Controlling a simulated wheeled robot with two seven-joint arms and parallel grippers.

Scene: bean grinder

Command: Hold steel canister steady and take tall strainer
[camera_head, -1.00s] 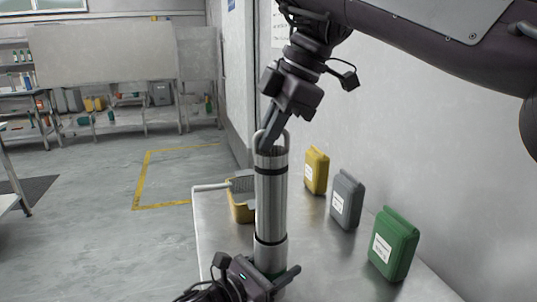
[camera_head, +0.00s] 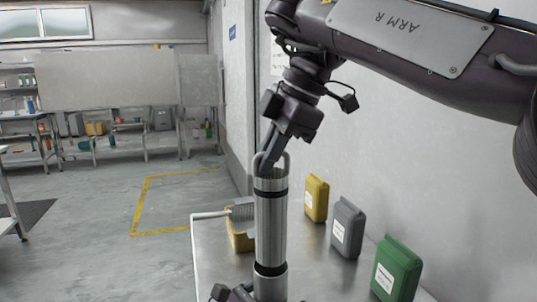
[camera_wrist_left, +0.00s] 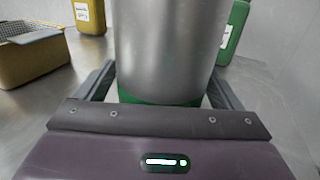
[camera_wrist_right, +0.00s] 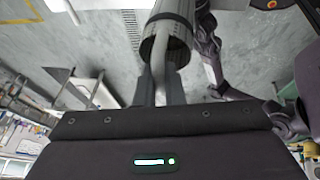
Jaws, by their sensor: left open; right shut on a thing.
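The tall strainer (camera_head: 270,225) is a steel cylinder with dark bands and a wire loop handle on top. It stands upright in line with the steel canister (camera_head: 270,287), whose lower end is cut off. My right gripper (camera_head: 270,160) is shut on the strainer's loop handle from above. In the right wrist view the strainer (camera_wrist_right: 168,35) hangs beyond the fingers. My left gripper (camera_wrist_left: 162,85) is open, with its fingers on either side of the canister (camera_wrist_left: 168,45). The canister's foot stands in something green (camera_wrist_left: 160,99). How far the strainer sits inside the canister is unclear.
A yellow bin (camera_head: 240,238) with a mesh basket and pale handle stands left of the canister. Yellow (camera_head: 316,198), grey (camera_head: 346,230) and green (camera_head: 397,267) containers line the wall on the right. The metal table (camera_head: 212,262) is bare at front left.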

